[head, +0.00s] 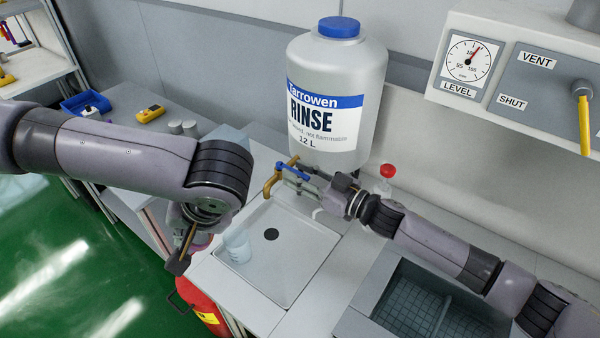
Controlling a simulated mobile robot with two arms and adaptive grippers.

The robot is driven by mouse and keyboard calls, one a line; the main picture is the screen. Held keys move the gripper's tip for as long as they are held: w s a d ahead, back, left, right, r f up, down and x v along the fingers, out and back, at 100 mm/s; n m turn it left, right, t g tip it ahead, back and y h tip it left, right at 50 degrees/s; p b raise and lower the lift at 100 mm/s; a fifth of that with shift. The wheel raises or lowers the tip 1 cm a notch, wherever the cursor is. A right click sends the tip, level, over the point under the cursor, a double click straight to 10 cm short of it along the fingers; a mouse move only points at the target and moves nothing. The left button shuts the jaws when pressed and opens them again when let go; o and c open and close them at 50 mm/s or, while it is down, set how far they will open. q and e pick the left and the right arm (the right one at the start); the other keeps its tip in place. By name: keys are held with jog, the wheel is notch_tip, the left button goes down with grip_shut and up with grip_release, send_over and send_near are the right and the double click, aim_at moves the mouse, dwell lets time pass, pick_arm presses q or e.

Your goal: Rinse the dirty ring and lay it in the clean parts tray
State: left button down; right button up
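The rinse jug (338,95), marked "RINSE 12 L", stands behind a shallow white sink (285,262). A brass tap (272,184) with a blue lever (291,171) is at the jug's foot, over the sink. My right gripper (306,181) is at the tap, close to the lever; its grip is unclear. My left gripper (180,262) points down at the sink's left edge, partly behind my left arm. A thin brownish strip shows at it, and I cannot tell whether this is the ring. I cannot make out the ring or a labelled clean parts tray.
A clear cup (237,246) is in the sink's left part. A red-capped bottle (387,173) stands behind my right arm. A dark divided basin (420,309) is at lower right. A vent panel (540,85) with a yellow-handled lever hangs at upper right. A red cylinder (203,306) stands below.

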jog(key=shift+c, duration=0.5)
grip_shut()
